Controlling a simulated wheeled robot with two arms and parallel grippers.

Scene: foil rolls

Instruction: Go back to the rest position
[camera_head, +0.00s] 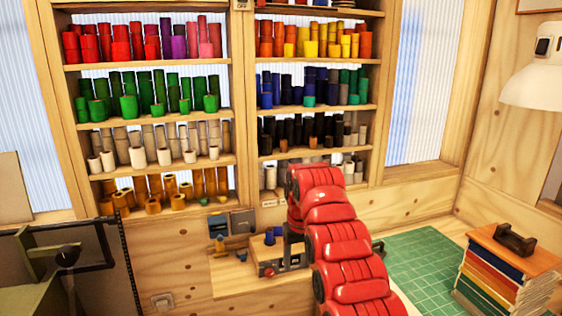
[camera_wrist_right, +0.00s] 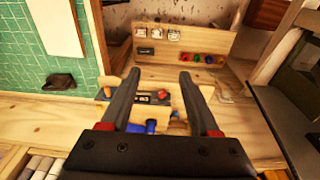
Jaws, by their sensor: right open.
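My right arm, red and segmented, rises from the bottom of the head view and bends down at its far end. My right gripper (camera_head: 291,256) hangs there over a wooden ledge below the shelves, mostly hidden by the arm. In the right wrist view, the right gripper's two dark fingers (camera_wrist_right: 158,76) stand apart with nothing held between them. Beyond them is a small wooden device (camera_wrist_right: 155,97) with a dark panel and a red knob, and a blue piece is near the fingers. My left gripper is not in view.
Shelves of coloured foil rolls (camera_head: 145,92) fill the back wall. A green cutting mat (camera_head: 428,262) lies right of my arm, with a stack of coloured sheets (camera_head: 505,272) at its edge. A white lamp (camera_head: 535,82) hangs at upper right. A dark green machine (camera_head: 60,262) stands left.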

